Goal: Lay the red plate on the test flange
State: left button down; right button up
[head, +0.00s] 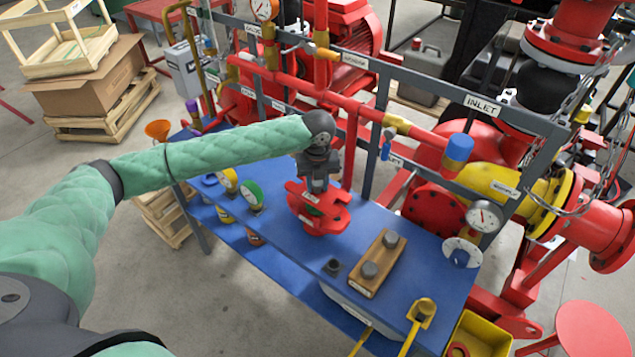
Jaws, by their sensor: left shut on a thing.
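My left gripper (319,190) reaches in from the left over the blue bench, pointing down. It is shut on the red plate (303,204), which has a pale label on it. A red flanged piece (325,224), which looks like the test flange, is directly below on the bench. The plate and flange overlap in this view, so I cannot tell whether they touch. The gripper hides part of the plate, and the plate hides much of the flange. My right gripper is not in view.
The blue bench (290,258) also bears gauges (252,194), a wooden block with dark weights (376,264) and a small dark piece (331,267). A grey rail with red pipe (345,103) runs behind. A yellow bin (480,338) stands at the front right.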

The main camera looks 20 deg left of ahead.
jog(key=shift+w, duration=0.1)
pick_arm(q)
jog(key=shift+p, duration=0.35)
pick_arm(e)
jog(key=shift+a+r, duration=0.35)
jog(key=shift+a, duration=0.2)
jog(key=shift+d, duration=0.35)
pick_arm(q)
jog(key=shift+r+p, duration=0.1)
jog(key=shift+p, duration=0.25)
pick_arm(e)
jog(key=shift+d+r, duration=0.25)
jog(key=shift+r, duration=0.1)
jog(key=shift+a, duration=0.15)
pick_arm(q)
jog(key=shift+f, duration=0.25)
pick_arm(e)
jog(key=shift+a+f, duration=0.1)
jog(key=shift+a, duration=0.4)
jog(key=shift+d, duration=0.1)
pick_arm(q)
jog(key=shift+f, duration=0.4)
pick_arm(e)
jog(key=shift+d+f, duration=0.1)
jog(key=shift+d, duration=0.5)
